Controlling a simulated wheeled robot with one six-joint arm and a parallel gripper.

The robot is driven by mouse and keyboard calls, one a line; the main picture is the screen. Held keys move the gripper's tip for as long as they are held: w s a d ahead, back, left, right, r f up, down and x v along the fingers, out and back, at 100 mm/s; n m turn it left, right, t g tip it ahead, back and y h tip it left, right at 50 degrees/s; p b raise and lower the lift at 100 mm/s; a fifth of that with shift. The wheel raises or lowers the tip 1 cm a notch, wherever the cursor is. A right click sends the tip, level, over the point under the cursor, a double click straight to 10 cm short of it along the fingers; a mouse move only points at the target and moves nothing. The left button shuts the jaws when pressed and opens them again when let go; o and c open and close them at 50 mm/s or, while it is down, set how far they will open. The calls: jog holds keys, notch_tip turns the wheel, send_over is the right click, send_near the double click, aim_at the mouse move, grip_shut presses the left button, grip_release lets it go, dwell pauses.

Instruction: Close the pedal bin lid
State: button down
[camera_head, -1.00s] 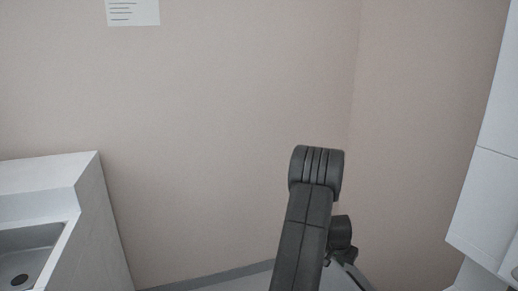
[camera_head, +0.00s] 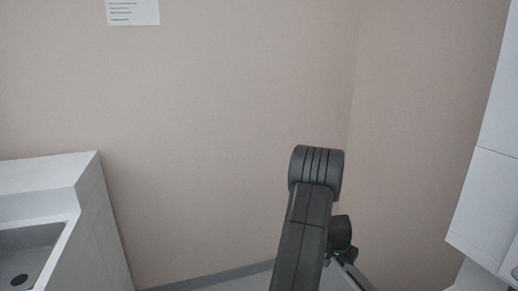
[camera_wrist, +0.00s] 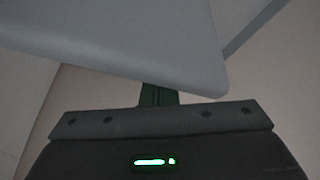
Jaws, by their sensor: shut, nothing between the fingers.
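In the wrist view a flat pale grey panel with a rounded corner (camera_wrist: 130,40) fills much of the upper part; it looks like the pedal bin's lid, but only part of it shows. My gripper (camera_wrist: 158,94) is shut and empty, its dark fingers close to the panel's lower edge. The panel hides the fingertips' far end, and I cannot tell whether they touch it. The bin's body cannot be made out in either view. In the head view my arm reaches down out of the picture, and the gripper's fingers are not visible there.
A white counter with a sink (camera_head: 35,245) stands at the left. A white cabinet (camera_head: 490,185) is at the right. A beige wall (camera_head: 220,130) with a paper notice (camera_head: 133,12) is behind. A little grey floor (camera_head: 240,282) shows by my arm.

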jog(key=shift+a, duration=0.1)
dwell(0.5)
jog(key=shift+s+a+r+b, duration=0.1)
jog(key=shift+s+a+b, duration=0.1)
jog(key=shift+a+b, duration=0.3)
jog(key=shift+s+a+r+b, duration=0.1)
jog(key=shift+s+a+b, duration=0.2)
jog(key=shift+a, duration=0.35)
jog(key=shift+s+a+r+b, duration=0.1)
jog(key=shift+a+b, duration=0.4)
jog(key=shift+a, duration=0.05)
jog(key=a, duration=0.1)
jog(key=s+a+b, duration=0.1)
jog(key=a+r+b, duration=0.1)
jog(key=a, duration=0.1)
jog(key=shift+s+r, duration=0.1)
jog(key=shift+s, duration=0.15)
notch_tip(320, 180, up, 8)
jog(key=p, duration=0.5)
send_over(332, 260)
jog(key=a, duration=0.4)
jog(key=shift+s+d, duration=0.25)
jog(key=shift+s, duration=0.05)
jog(key=shift+b, duration=0.3)
